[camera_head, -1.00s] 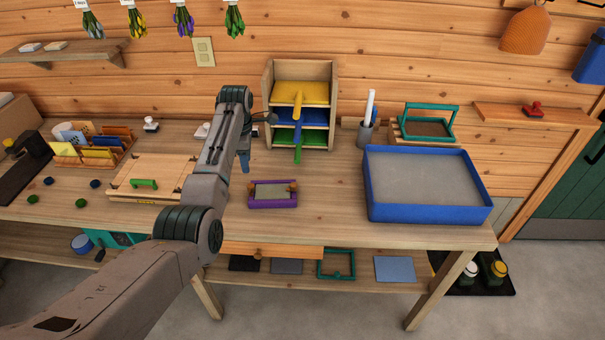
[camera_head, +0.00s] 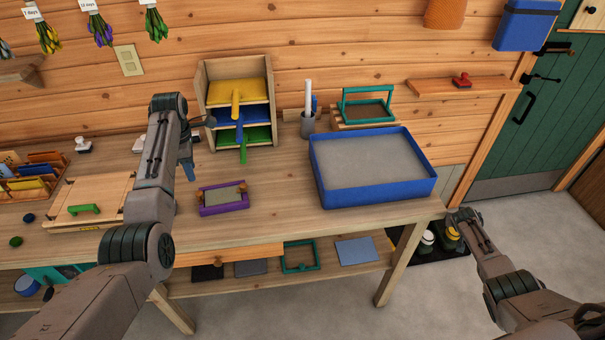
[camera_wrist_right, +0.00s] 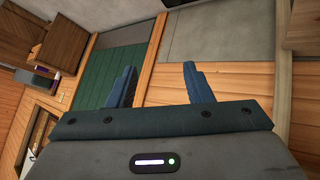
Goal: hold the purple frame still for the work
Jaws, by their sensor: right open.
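The purple frame (camera_head: 226,209) lies on the workbench in the head view, left of the blue tray, with a grey panel inside and brown knobs at its ends. My left gripper (camera_head: 188,168) points down above the bench, behind and left of the frame and apart from it. Its blue fingers show edge-on, so their gap cannot be told. My right arm is in at the lower right, away from the frame. In the right wrist view my right gripper (camera_wrist_right: 158,68) is open, with nothing between its fingers.
The blue tray (camera_head: 372,195) of grey material stands right of the frame. A rack (camera_head: 208,108) with yellow, blue and green trays is behind. A wooden board (camera_head: 70,190) with a green handle lies left. Bare bench surrounds the frame.

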